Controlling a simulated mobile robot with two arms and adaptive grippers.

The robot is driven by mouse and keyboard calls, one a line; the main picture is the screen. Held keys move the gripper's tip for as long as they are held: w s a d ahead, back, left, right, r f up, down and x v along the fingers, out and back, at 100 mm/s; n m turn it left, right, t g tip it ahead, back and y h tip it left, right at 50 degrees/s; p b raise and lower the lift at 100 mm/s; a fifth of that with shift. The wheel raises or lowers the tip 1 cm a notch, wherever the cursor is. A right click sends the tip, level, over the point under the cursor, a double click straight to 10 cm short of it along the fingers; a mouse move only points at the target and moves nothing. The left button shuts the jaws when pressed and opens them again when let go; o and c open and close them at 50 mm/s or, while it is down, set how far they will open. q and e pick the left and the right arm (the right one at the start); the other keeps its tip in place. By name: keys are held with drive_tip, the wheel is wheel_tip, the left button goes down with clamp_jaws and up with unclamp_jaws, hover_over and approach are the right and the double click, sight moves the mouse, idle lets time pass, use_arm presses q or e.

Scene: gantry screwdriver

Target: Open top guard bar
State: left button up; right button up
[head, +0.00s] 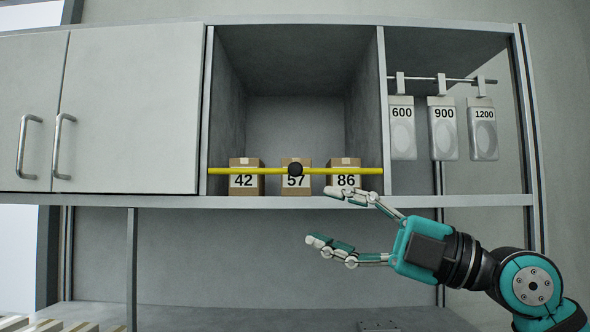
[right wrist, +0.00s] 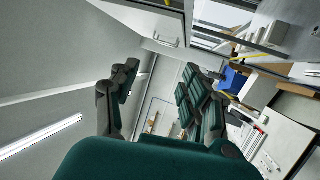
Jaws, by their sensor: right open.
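My right gripper (head: 322,215) is open and empty. Its fingers point left, below and to the right of the knob, in front of the shelf edge. The upper finger is close to the box 86 in the picture; I cannot tell its depth. In the right wrist view the two fingers (right wrist: 160,95) stand apart with nothing between them. My left gripper is not in view.
Closed cabinet doors (head: 130,110) with two handles are at the left. Grey packs marked 600 (head: 402,135), 900 (head: 443,135) and 1200 (head: 484,135) hang from a rail at the right. The space below the shelf is largely clear, with a post at the left.

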drive_tip(key=d+r+m+t+h, duration=0.4)
drive_tip(key=d+r+t+h, duration=0.2)
drive_tip(key=d+r+h, duration=0.15)
drive_tip(key=p, duration=0.8)
approach(299, 170)
drive_tip(key=x, duration=1)
drive_tip(key=shift+r, duration=0.2)
drive_tip(key=shift+w+a+f, duration=0.1)
drive_tip(key=shift+w+a, duration=0.25)
clamp_jaws()
drive_tip(key=shift+f, duration=0.1)
